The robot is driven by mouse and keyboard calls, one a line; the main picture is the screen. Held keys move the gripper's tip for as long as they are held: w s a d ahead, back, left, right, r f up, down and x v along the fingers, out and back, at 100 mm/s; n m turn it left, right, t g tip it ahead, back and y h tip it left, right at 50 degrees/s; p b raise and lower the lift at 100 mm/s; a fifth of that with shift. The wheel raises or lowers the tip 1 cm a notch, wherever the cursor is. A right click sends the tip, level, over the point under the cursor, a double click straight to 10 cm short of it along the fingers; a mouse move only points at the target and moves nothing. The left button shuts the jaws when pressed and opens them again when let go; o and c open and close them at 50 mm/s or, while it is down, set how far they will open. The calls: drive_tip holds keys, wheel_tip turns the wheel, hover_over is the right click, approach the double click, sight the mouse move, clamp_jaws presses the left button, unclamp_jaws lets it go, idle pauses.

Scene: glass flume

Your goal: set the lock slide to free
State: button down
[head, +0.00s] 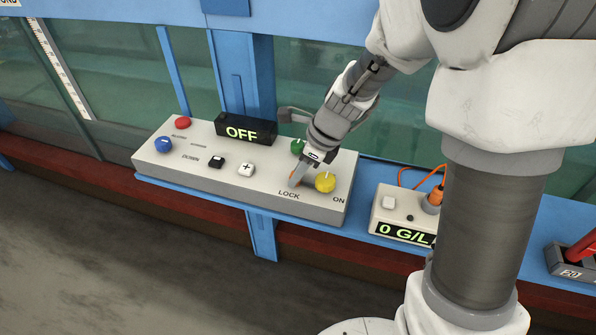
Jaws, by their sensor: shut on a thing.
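The control box (240,182) is a light grey panel on a blue ledge, with the word LOCK printed near its front edge right of centre. My gripper (297,181) reaches down from the upper right and is shut just above the LOCK label. An orange-brown bit shows at its fingertips, seemingly the lock slide (292,178). The fingers hide most of it, so its position cannot be read. A yellow knob (325,182) sits just right of my fingers, and a green knob (297,146) is partly behind my gripper.
An OFF display (246,130), red button (183,122), blue knob (164,144), black button (217,162) and white plus button (246,169) are on the box. A 0 G/L meter (397,225) with an orange cable stands right. Glass panels (120,75) rise behind.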

idle(0.8)
drive_tip(key=shift+w+a+r+p, duration=0.15)
drive_tip(key=shift+a+r+p, duration=0.05)
drive_tip(key=shift+a+p, duration=0.35)
drive_tip(key=shift+w+a+f+p, duration=0.1)
drive_tip(key=shift+w+a+p, duration=0.2)
drive_tip(key=shift+a, duration=0.3)
drive_tip(key=c, duration=0.6)
unclamp_jaws()
drive_tip(key=shift+c, duration=0.2)
drive_tip(key=p+v, duration=0.3)
drive_tip(key=v, duration=1.4)
drive_tip(key=shift+d, duration=0.1)
